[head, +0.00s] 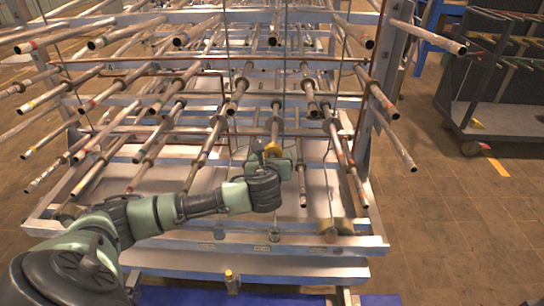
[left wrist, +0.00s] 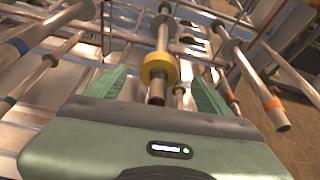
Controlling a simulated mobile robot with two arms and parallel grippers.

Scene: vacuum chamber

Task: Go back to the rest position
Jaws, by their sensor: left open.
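My left gripper (head: 278,164) is in front of the rack (head: 250,246), near its lower middle. In the left wrist view its two green fingers (left wrist: 162,98) are spread apart. A metal tube with a yellow ring (left wrist: 158,68) lies between and beyond them, its open end pointing at the gripper. In the head view the yellow ring (head: 272,150) shows just at the fingers. I cannot tell whether the fingers touch the tube. My right gripper is in neither view.
Several metal tubes with coloured bands (head: 375,92) stick out of the rack toward me around the left arm. A dark cart (head: 500,110) stands at the right on the brown tiled floor (head: 460,230).

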